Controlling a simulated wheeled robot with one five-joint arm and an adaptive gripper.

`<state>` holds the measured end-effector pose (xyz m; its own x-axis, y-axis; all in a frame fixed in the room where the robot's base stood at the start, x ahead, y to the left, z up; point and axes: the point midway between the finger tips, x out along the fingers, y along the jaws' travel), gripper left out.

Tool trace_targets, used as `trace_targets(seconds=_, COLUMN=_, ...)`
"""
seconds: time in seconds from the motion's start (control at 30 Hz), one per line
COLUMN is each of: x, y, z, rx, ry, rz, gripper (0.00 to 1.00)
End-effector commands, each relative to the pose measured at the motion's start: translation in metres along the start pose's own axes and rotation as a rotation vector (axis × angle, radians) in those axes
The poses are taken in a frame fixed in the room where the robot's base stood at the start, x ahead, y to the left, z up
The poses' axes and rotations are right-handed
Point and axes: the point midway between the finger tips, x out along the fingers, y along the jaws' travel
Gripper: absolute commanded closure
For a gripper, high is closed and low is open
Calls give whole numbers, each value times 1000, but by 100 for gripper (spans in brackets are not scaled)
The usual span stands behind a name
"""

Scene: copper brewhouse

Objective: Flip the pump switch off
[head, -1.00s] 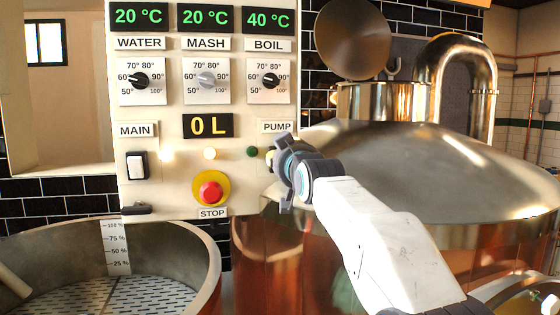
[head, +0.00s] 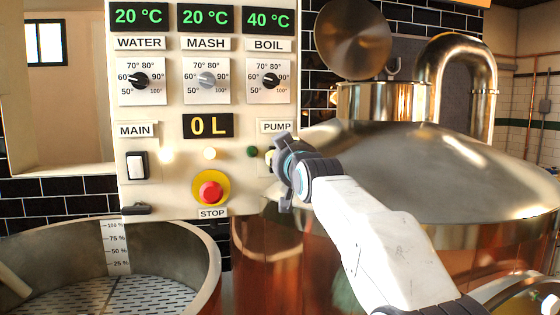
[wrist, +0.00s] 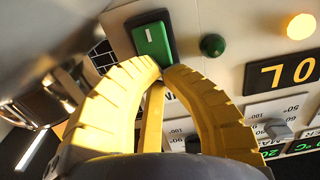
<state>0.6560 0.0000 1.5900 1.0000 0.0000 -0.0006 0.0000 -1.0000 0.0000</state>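The pump switch (wrist: 153,40) is a green rocker with a white mark in a dark frame, at the top of the wrist view. In the head view it is hidden behind my gripper (head: 272,158), below the PUMP label (head: 277,127). My gripper's yellow fingers (wrist: 166,69) have their tips together, just at the lower edge of the switch in the wrist view. Nothing shows held between them. I cannot tell whether the tips touch the switch.
The control panel (head: 160,190) carries a dark green lamp (head: 252,152), a red stop button (head: 210,192) and the main switch (head: 137,165). A copper kettle (head: 420,180) stands close on the right. An open tun (head: 205,262) stands at lower left.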

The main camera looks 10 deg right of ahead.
Motion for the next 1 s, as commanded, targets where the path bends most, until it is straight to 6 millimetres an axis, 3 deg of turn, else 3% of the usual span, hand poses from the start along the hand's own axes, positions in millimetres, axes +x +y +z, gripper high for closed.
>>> trace_targets(seconds=1.0, x=4, y=0, z=1, rx=0, ry=1, rz=0, gripper=100)
